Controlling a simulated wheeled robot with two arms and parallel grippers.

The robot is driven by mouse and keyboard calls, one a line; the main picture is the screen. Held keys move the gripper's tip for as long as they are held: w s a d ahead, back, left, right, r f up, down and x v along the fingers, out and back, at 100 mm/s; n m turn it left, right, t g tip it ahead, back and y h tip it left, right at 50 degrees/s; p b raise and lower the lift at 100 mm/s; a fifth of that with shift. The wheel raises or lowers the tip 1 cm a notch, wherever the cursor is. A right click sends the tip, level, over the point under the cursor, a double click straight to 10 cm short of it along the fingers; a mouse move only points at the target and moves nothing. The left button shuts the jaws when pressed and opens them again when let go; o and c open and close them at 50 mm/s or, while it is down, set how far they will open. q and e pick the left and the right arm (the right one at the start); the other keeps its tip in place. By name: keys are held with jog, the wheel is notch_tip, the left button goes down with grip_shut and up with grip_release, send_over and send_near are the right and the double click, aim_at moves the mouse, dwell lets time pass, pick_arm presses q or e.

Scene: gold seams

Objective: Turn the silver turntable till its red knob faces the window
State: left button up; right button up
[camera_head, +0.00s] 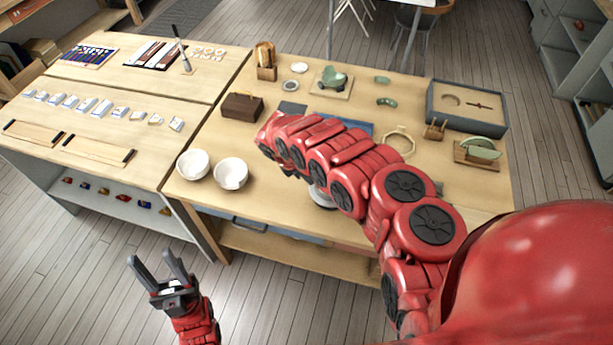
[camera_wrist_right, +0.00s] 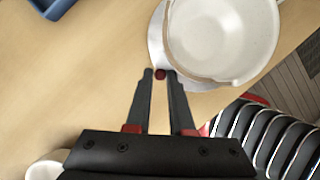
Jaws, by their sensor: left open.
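The silver turntable (camera_wrist_right: 155,42) shows as a pale rim at the upper middle of the right wrist view, mostly covered by a white bowl (camera_wrist_right: 222,38) that appears to stand on it. Its red knob (camera_wrist_right: 160,73) lies between the tips of my right gripper (camera_wrist_right: 160,76); whether the fingers touch it I cannot tell. In the head view only a bit of the turntable (camera_head: 321,198) shows below my red right arm, which hides the knob and the right gripper. My left gripper (camera_head: 166,272) is open and empty, in front of the tables, above the floor. No window is in view.
Two white bowls (camera_head: 230,173) stand at the table's front left, with a brown box (camera_head: 241,106) behind them. A grey tray (camera_head: 467,107) and a stand with green pieces (camera_head: 478,152) are at the right. A second table (camera_head: 100,108) with tools and small blocks adjoins at left.

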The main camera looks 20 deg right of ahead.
grip_shut()
jog(key=shift+a, duration=0.1)
dwell(1.2)
